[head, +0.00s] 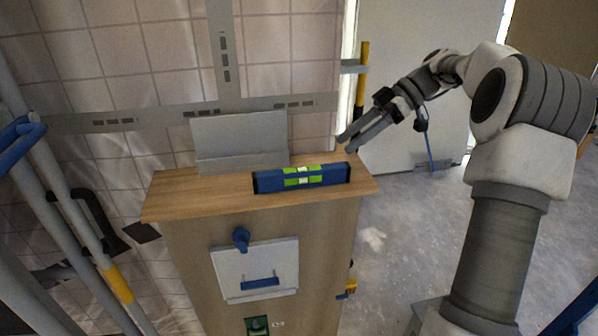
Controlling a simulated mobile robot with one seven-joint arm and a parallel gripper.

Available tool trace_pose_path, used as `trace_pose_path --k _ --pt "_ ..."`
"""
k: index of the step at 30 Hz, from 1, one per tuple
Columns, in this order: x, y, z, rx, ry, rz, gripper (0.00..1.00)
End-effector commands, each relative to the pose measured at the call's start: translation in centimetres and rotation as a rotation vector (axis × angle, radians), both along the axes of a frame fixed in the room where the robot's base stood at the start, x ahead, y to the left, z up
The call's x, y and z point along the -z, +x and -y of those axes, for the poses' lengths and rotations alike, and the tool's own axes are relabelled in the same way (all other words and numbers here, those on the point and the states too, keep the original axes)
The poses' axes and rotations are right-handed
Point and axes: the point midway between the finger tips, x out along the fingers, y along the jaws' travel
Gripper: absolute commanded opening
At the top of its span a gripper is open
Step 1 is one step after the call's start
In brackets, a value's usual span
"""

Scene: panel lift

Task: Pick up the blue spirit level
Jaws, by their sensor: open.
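The blue spirit level (268,181) lies on the wooden cabinet top, along its front right part. It has bright green windows in the middle and dark ends. My gripper (347,144) is open and empty, just above and to the right of the level's right end. Its fingers point left and down, and they look apart from the level. Nothing hides the level in the head view.
The wooden cabinet (190,205) has a clear left top. A grey panel (240,137) stands behind the level, with metal rails on the tiled wall. A blue knob (241,238) is on the cabinet front. Pipes (62,215) stand at left; floor at right is mostly free.

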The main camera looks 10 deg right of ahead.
Motion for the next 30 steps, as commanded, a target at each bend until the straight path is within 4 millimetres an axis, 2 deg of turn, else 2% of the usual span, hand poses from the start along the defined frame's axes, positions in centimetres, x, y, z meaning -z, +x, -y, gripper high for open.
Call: trace_pose_path --k 1,6,11,17,30 --pt "0.7 0.6 1.4 -0.011 0.061 0.039 0.65" --pt "1.3 1.4 4.2 -0.047 0.196 0.162 0.65" --pt "1.6 1.6 5.1 -0.058 0.244 0.212 0.65" --pt "2.5 1.5 2.9 -0.061 0.249 0.215 0.65" --pt "5.6 1.5 -4.8 -0.06 0.247 0.214 0.65"
